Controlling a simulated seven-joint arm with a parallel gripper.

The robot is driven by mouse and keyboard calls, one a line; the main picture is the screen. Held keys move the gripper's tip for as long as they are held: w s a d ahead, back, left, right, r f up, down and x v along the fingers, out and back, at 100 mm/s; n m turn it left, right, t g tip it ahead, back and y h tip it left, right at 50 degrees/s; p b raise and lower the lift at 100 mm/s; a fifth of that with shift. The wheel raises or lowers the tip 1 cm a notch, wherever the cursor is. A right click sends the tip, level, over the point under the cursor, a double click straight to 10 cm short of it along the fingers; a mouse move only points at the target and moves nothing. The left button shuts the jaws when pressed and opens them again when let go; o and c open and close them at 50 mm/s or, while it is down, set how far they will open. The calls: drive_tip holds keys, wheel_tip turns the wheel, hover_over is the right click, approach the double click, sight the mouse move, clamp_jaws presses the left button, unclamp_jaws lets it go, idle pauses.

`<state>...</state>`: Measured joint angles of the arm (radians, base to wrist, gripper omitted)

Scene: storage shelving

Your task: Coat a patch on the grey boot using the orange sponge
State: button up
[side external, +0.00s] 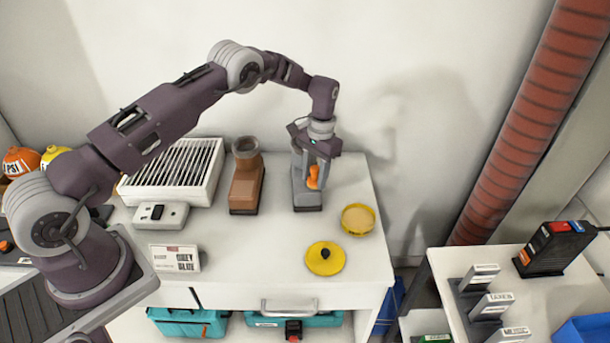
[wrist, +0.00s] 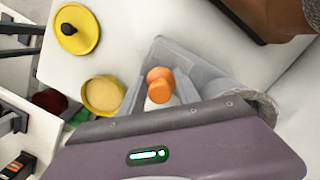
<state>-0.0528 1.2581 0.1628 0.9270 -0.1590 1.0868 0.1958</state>
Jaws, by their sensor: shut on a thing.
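The grey boot (side external: 307,198) stands upright on the white table, behind my gripper (side external: 314,172). My gripper points down and is shut on the orange sponge (side external: 313,180), held at the boot's front. In the wrist view the orange sponge (wrist: 160,82) shows between the fingers, over the grey boot (wrist: 205,72). Whether the sponge touches the boot I cannot tell. The boot's shaft is partly hidden by my gripper in the side view. An open round yellow tin (side external: 358,219) with pale yellow content stands to the right. Its yellow lid (side external: 325,258) with a dark knob lies nearer the front.
A brown boot (side external: 246,180) stands left of the grey one. A slatted white box (side external: 175,170), a small switch box (side external: 160,216) and a label card (side external: 174,258) stand further left. The table's middle front is fairly clear.

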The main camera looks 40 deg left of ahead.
sight(294, 187)
drive_tip(key=shift+w+d, duration=0.35)
drive_tip(key=shift+s+a, duration=2.05)
drive_tip(key=shift+s, duration=0.3)
drive_tip(key=shift+w+a, duration=0.15)
drive_tip(key=shift+a, duration=0.05)
drive_tip(key=shift+w+d, duration=2.1)
drive_tip(key=shift+w, duration=0.25)
drive_tip(key=shift+s+a, duration=1.05)
drive_tip(key=shift+s, duration=0.15)
drive_tip(key=shift+s+a, duration=1)
drive_tip(key=shift+s, duration=0.2)
wheel_tip(294, 187, up, 8)
